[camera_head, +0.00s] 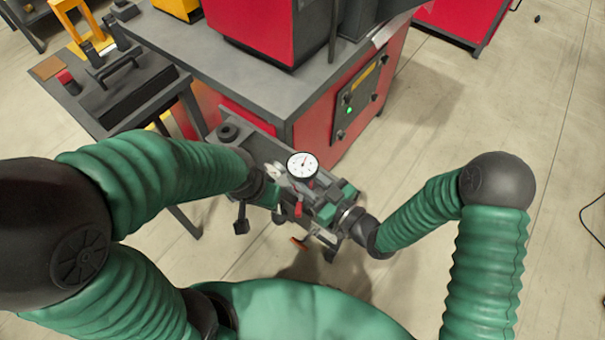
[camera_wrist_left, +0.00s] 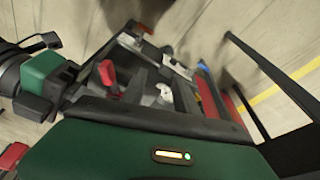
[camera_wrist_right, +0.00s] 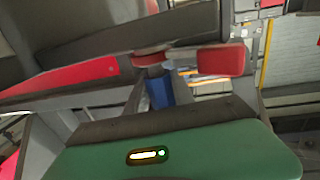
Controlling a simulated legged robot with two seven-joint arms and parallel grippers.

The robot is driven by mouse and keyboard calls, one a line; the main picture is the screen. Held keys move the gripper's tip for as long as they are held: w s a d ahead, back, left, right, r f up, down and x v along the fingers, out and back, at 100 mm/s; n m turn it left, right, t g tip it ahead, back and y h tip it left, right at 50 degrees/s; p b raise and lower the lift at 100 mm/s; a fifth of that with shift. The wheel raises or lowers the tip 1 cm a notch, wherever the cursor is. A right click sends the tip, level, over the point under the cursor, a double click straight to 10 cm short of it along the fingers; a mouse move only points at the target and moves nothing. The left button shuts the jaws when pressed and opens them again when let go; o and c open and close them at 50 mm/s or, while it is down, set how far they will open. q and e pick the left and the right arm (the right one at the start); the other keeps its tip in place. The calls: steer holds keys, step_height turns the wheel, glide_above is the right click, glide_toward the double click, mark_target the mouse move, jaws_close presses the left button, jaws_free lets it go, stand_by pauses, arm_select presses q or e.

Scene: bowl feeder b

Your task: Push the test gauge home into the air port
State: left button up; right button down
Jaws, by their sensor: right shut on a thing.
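The test gauge (camera_head: 302,165), with a round white dial and a dark rim, stands over the small grey workstation in the head view. Its dial faces up toward my head. My right gripper (camera_head: 318,190) comes in from the right and is shut on the gauge below the dial. My left gripper (camera_head: 276,192) is at the left of the gauge, among small metal parts and a red lever (camera_head: 298,209); whether its jaws are open is hidden. The red lever also shows in the left wrist view (camera_wrist_left: 107,76). The air port cannot be made out.
A red machine cabinet (camera_head: 312,130) with a grey top (camera_head: 190,42) stands right behind the workstation. A dark side table (camera_head: 125,90) is at the left. A blue part (camera_wrist_right: 160,90) shows in the right wrist view. Open floor (camera_head: 480,110) lies to the right.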

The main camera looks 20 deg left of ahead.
steer(key=shift+f+b, duration=0.65)
steer(key=shift+f, duration=0.2)
stand_by(2.3)
